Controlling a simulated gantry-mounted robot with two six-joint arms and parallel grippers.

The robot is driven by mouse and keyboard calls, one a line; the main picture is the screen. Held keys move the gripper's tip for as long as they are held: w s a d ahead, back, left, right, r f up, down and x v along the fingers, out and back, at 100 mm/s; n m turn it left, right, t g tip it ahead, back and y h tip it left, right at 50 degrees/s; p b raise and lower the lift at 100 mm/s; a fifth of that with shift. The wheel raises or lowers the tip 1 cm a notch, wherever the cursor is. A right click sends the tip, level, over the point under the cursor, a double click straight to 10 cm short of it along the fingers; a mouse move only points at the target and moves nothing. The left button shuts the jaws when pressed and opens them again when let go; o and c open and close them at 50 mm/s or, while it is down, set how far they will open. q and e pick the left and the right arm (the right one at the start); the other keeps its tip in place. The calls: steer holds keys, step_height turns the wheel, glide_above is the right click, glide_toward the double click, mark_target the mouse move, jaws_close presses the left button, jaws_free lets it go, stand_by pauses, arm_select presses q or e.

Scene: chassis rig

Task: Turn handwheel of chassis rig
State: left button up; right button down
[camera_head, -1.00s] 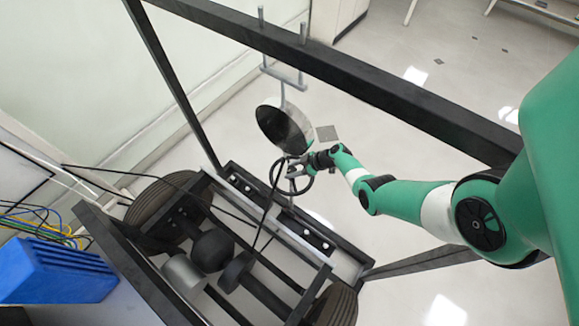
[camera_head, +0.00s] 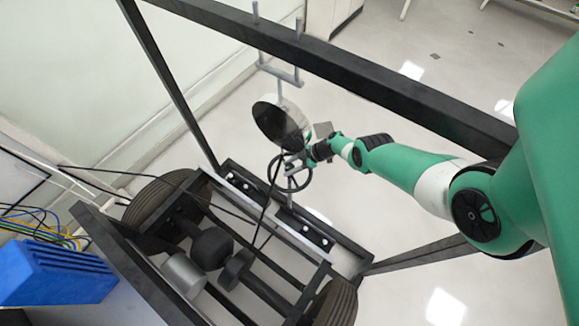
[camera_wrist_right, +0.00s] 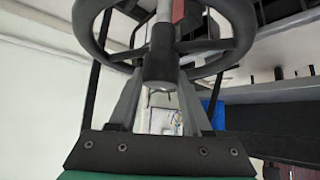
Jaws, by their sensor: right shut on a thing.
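The handwheel (camera_head: 309,178), a black ring with spokes, stands at the front bar of the chassis rig (camera_head: 235,180). In the right wrist view its rim (camera_wrist_right: 84,28) curves across the top, with a dark round hub (camera_wrist_right: 160,68) in the middle. My right gripper (camera_head: 292,162) is at the wheel in the head view. In the right wrist view my right gripper (camera_wrist_right: 160,88) has one grey finger on each side of the hub, shut on the handwheel. The exact contact at the fingertips is hidden. My left gripper is not in view.
A black overhead beam (camera_head: 350,75) crosses above. Black cables (camera_head: 272,205) run past the wheel. A blue crate (camera_head: 60,272) stands at left.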

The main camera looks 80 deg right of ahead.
steer(key=shift+c, duration=1.8)
jaws_free()
